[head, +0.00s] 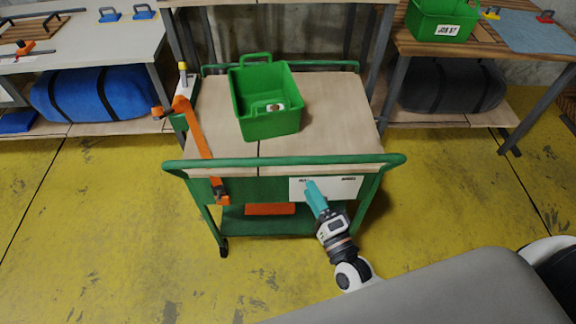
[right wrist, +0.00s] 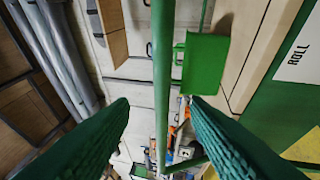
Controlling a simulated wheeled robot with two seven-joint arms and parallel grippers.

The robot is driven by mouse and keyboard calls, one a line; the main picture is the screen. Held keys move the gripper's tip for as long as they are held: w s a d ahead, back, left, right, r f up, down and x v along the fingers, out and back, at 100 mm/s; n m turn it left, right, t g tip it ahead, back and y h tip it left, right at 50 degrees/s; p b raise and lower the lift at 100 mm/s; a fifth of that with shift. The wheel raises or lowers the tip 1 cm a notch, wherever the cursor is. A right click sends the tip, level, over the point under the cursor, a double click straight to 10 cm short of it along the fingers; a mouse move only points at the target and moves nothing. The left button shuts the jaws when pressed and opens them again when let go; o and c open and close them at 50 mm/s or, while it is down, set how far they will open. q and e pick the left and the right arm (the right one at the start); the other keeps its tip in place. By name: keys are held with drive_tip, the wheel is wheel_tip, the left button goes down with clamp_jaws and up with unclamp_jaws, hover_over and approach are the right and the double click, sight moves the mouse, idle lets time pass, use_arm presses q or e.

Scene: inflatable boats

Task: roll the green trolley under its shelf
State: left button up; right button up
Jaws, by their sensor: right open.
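The green trolley (head: 335,120) has a pale wooden top, a green front rail (head: 280,161) and a lower deck with an orange item. Its far end reaches between the legs of the shelf (head: 280,2), whose front edge shows at the top of the head view. My right gripper (head: 312,187), with teal fingers, is at the trolley's front, over its white label. In the right wrist view my right gripper (right wrist: 160,103) is open, and a green bar (right wrist: 163,60) runs between its fingers; I cannot tell whether they touch it. My left gripper is not in view.
A green box (head: 268,125) stands on the trolley top. Side tables hold a blue roll (head: 95,92) and a dark roll (head: 450,88) beneath. The yellow floor (head: 110,220) is clear.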

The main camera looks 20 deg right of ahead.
sight(293, 157)
drive_tip(key=p+x, duration=0.1)
drive_tip(key=x, duration=0.9)
drive_tip(key=shift+w+p, duration=0.25)
drive_tip(key=shift+p, duration=0.1)
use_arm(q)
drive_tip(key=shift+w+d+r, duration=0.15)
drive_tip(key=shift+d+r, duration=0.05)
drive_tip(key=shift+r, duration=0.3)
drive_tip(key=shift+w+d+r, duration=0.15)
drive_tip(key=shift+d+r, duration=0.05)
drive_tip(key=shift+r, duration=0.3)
use_arm(e)
drive_tip(key=shift+x, duration=0.8)
drive_tip(key=shift+d+f, duration=0.1)
drive_tip(key=shift+f, duration=0.05)
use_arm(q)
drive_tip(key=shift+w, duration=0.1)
use_arm(e)
clamp_jaws()
